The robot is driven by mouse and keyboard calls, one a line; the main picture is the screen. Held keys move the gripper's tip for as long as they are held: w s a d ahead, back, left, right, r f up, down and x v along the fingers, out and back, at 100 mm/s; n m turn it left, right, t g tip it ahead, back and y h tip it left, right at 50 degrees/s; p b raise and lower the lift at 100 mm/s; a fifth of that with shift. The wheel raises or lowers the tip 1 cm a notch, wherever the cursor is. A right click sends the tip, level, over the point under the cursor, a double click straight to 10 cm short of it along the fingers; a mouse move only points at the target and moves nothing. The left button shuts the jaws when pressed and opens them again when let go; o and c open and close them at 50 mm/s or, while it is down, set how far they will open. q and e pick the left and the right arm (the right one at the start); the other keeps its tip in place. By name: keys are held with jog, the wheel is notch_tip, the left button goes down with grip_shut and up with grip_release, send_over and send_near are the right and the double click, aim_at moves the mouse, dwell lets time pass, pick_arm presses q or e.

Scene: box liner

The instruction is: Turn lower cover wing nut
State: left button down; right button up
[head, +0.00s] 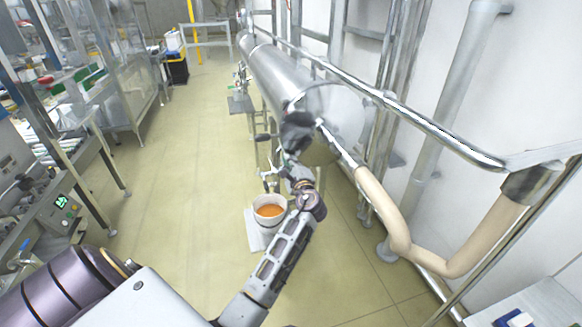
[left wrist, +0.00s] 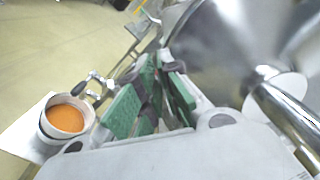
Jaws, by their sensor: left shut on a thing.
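My left gripper (head: 297,140) is at the near end of a long metal cylinder (head: 275,72), by its round end cover (head: 342,108). In the left wrist view the green-padded fingers of my left gripper (left wrist: 152,98) are closed in on a small dark part, seemingly the lower cover wing nut (left wrist: 174,68). The fingers hide most of the nut, so its angle cannot be told. The shiny cover also shows in the left wrist view (left wrist: 215,50), right beside the fingers. My right gripper is in neither view.
A white bucket of orange liquid (head: 269,211) stands below the cylinder, close to my left arm. A beige hose (head: 395,215) and a metal rail (head: 440,133) run along the right. Benches with equipment (head: 60,200) stand left. The floor between is clear.

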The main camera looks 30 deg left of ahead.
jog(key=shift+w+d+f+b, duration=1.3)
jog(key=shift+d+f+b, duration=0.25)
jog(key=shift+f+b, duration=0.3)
pick_arm(q)
jog(key=shift+s+f+n+b, duration=0.1)
jog(key=shift+f+n+b, duration=0.3)
jog(key=shift+n, duration=0.75)
jog(key=shift+w+f+n+b, duration=0.1)
jog(key=shift+n+b, duration=0.55)
jog(key=shift+n, duration=0.45)
jog(key=shift+s+f+n+b, duration=0.1)
jog(key=shift+f+n+b, duration=0.3)
jog(key=shift+n, duration=0.75)
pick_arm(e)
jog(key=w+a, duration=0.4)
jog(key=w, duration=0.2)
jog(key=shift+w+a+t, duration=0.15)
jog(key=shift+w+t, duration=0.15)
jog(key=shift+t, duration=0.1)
pick_arm(q)
jog(key=shift+a+r, duration=0.1)
jog(key=shift+r, duration=0.05)
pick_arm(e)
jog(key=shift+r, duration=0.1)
pick_arm(q)
jog(key=c, duration=1.6)
grip_release()
jog(key=shift+r, duration=0.2)
